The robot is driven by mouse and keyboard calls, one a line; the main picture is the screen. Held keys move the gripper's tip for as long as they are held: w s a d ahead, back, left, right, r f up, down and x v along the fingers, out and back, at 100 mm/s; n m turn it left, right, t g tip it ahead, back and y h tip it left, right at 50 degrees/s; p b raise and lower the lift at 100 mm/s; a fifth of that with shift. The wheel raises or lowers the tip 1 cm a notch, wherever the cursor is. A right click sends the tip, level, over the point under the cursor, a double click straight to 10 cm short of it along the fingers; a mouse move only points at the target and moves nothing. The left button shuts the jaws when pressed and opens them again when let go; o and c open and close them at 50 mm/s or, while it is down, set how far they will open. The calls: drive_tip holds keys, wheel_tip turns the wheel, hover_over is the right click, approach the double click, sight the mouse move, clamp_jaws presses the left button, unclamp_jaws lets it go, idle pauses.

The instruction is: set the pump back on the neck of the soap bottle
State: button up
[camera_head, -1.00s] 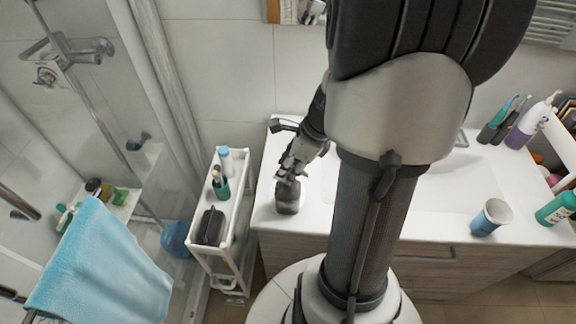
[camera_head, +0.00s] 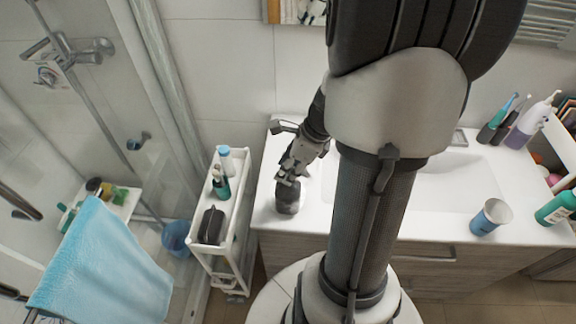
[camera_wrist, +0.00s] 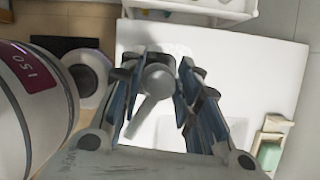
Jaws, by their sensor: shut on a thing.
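The soap bottle (camera_head: 288,199) is dark grey and stands upright near the left front of the white counter. My gripper (camera_head: 289,178) is directly above it and overlaps its top in the head view. In the wrist view my gripper (camera_wrist: 160,82) is shut on the pump (camera_wrist: 154,90), a grey head with a spout pointing toward the lower left of the picture. The bottle's neck is hidden by the gripper and pump, so I cannot tell whether the pump touches it.
A white cart (camera_head: 240,213) with bottles and a dark bag stands left of the counter. The basin (camera_head: 455,180), a blue cup (camera_head: 490,217) and a teal bottle (camera_head: 556,208) are to the right. Counter space just around the soap bottle is clear.

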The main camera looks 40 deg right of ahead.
drive_tip(key=shift+f+b, duration=0.4)
drive_tip(key=shift+f, duration=0.4)
idle(0.9)
drive_tip(key=o, duration=1.1)
drive_tip(key=shift+c, duration=0.2)
drive_tip(key=v, duration=1.2)
drive_tip(key=shift+s, duration=0.1)
